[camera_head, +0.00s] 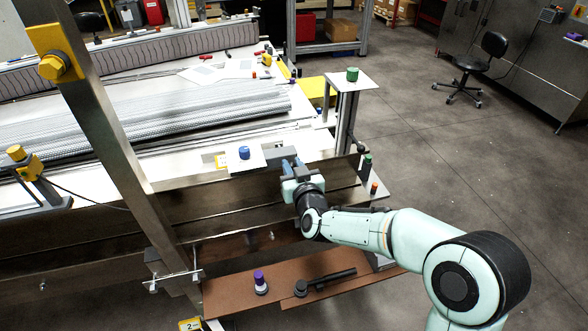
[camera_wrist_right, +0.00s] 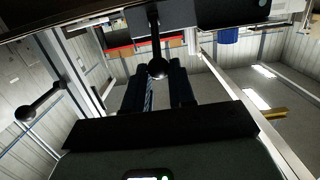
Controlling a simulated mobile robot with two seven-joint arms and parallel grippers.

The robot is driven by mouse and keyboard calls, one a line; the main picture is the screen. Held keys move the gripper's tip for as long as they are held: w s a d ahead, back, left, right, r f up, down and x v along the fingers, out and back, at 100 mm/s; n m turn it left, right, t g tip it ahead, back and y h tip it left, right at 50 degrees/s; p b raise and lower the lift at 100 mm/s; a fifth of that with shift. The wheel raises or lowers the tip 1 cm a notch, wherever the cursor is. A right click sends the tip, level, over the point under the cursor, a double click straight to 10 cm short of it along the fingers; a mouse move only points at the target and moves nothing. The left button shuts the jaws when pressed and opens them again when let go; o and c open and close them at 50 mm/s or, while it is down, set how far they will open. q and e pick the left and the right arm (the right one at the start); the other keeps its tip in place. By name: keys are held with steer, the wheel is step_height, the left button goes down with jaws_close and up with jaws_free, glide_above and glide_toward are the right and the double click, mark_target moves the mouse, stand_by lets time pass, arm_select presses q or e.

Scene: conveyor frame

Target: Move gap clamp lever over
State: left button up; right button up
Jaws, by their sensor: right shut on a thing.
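The gap clamp lever (camera_wrist_right: 155,40) shows in the right wrist view as a dark rod ending in a black ball knob (camera_wrist_right: 157,68). My right gripper (camera_wrist_right: 158,82) has its two dark fingers on either side of the knob and is shut on the lever. In the head view my right gripper (camera_head: 291,165) is at the metal conveyor rail, by the white table's front edge. It hides the lever there. A second ball-ended lever (camera_wrist_right: 40,105) stands at the left of the wrist view, apart from my fingers. My left gripper is not in view.
A brown shelf (camera_head: 230,293) below the rail holds a purple-topped knob (camera_head: 259,282) and a black handled tool (camera_head: 325,282). A slanted metal post (camera_head: 110,150) crosses the left. A blue knob (camera_head: 244,153) sits left of my gripper. Floor at right is open.

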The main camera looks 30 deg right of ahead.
steer(key=shift+w+d+r, duration=0.1)
steer(key=shift+w+r, duration=0.3)
steer(key=shift+r, duration=0.15)
steer(key=shift+r+p, duration=0.1)
steer(key=shift+p, duration=0.25)
steer(key=shift+w+d+r+p, duration=0.1)
steer(key=shift+w+r+p, duration=0.25)
steer(key=shift+w, duration=0.1)
steer(key=shift+w+d+r, duration=0.1)
steer(key=shift+w+r, duration=0.1)
steer(key=shift+w, duration=0.2)
steer(key=shift+w+r, duration=0.1)
steer(key=shift+w+d+r+p, duration=0.1)
steer(key=shift+w+r+p, duration=0.05)
steer(key=shift+w+p, duration=0.15)
steer(key=o, duration=0.9)
